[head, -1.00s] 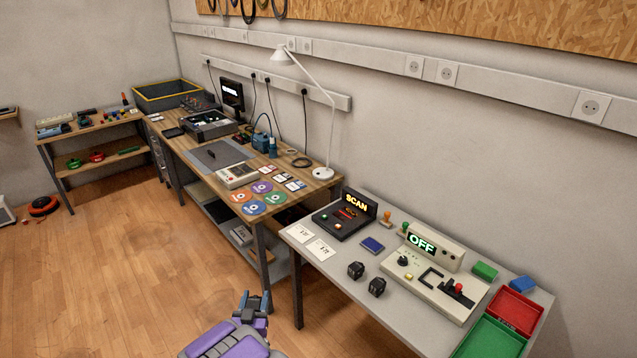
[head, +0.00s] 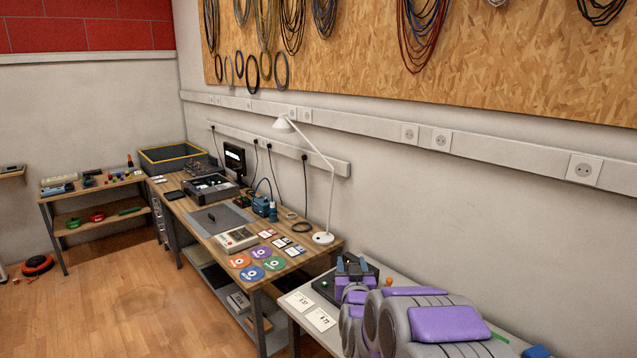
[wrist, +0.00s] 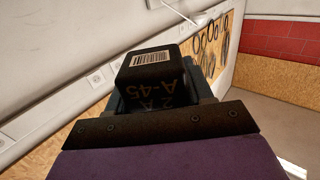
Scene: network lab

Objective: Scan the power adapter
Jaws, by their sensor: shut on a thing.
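My gripper (head: 353,265) is shut on a black power adapter, which shows clearly in the wrist view (wrist: 150,70). The adapter is a small block with a white barcode label on one face and "2A A-45" lettering on the face below it, upside down in that view. In the head view the gripper is over or in front of the black scanner (head: 325,284) on the grey table. My arm hides most of the scanner and its sign. I cannot tell the gap between adapter and scanner.
My arm covers most of that table. The wooden bench (head: 215,255) beyond holds discs, a desk lamp (head: 323,237) and electronics. The wall is close behind both.

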